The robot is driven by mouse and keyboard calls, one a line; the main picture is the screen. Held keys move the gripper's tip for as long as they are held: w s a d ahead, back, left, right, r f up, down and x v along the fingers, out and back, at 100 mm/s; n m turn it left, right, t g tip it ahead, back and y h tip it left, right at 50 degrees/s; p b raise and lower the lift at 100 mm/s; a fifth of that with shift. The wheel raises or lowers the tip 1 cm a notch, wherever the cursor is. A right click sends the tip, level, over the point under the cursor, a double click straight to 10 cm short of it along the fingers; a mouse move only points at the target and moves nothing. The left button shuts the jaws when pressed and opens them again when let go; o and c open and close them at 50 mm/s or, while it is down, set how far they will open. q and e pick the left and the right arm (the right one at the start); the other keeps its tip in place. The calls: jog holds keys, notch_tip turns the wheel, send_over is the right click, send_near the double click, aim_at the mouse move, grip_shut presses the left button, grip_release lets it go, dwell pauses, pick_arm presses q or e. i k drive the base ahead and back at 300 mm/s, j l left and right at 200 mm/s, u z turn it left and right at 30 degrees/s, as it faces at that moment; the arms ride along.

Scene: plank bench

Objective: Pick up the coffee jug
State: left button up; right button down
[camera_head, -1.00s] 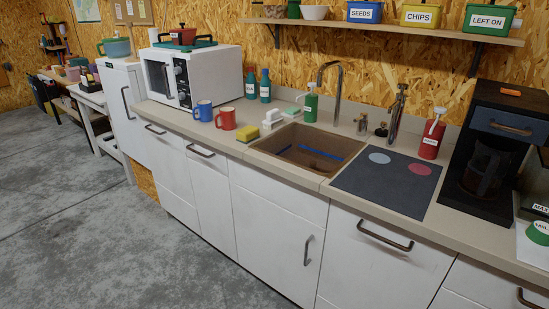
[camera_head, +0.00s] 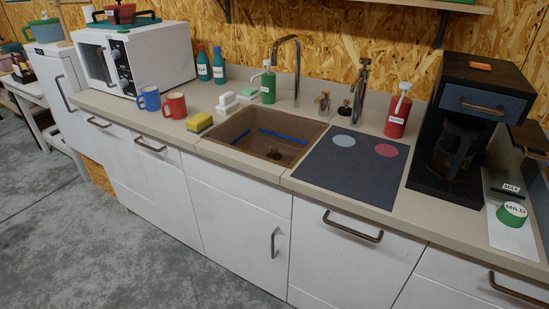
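The coffee jug (camera_head: 450,152) is dark and glassy with a dark handle. It stands inside the black coffee maker (camera_head: 424,166) at the right of the counter. The coffee maker has a grey drawer front with a handle above the jug. The jug's far side and its base are hard to make out in the shade. Neither of my grippers is in view.
A dark mat (camera_head: 350,172) with a grey and a red disc lies left of the coffee maker. A red soap bottle (camera_head: 397,115) stands behind it. The sink (camera_head: 262,140) and mugs are further left.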

aim_at(460, 138)
jog(key=z, duration=0.3)
jog(key=i+j+z, duration=0.15)
jog(key=z, duration=0.2)
jog(key=i+j+z, duration=0.1)
jog(key=j+z, duration=0.2)
jog(key=j, duration=0.15)
jog(key=i+j+z, duration=0.1)
jog(key=j+z, duration=0.25)
